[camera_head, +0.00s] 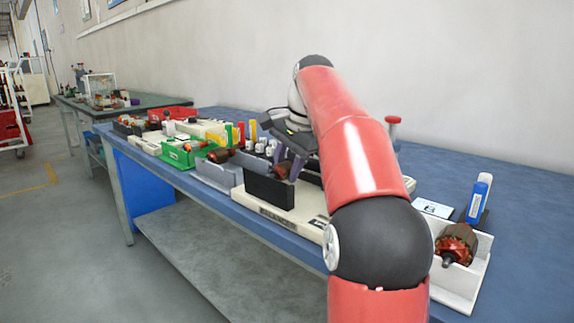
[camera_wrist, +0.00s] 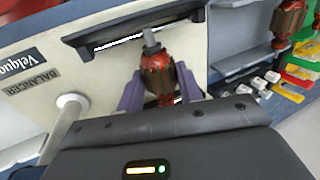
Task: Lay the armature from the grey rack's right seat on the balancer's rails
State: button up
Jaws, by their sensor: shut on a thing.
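My gripper (camera_head: 288,160) has purple fingers and is shut on an armature (camera_wrist: 157,76) with red windings and a steel shaft. It holds the armature over the balancer (camera_wrist: 28,100), a cream base with a black rail (camera_wrist: 130,35). In the wrist view the shaft's end overlaps this rail; I cannot tell whether it touches. The other rail is not clear behind my gripper. In the head view the front rail (camera_head: 268,191) stands up from the base, and the held armature (camera_head: 283,168) shows just behind it. The grey rack (camera_head: 215,174) stands left of the balancer, with another armature (camera_head: 218,155) at its left part.
A white tray (camera_head: 458,290) with an armature (camera_head: 457,243) sits at the right. A blue-and-white bottle (camera_head: 479,198) stands near it. A green bin (camera_head: 178,156), a red bin (camera_head: 172,113) and small bottles crowd the left. A post (camera_wrist: 65,115) rises beside the balancer's label.

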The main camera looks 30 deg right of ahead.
jog(key=shift+f, duration=0.35)
dwell(0.4)
jog(key=o, duration=1.2)
jog(key=p+v, duration=0.2)
jog(key=v, duration=0.5)
jog(key=shift+s+r, duration=0.1)
jog(key=shift+r, duration=0.25)
jog(key=shift+a, duration=0.1)
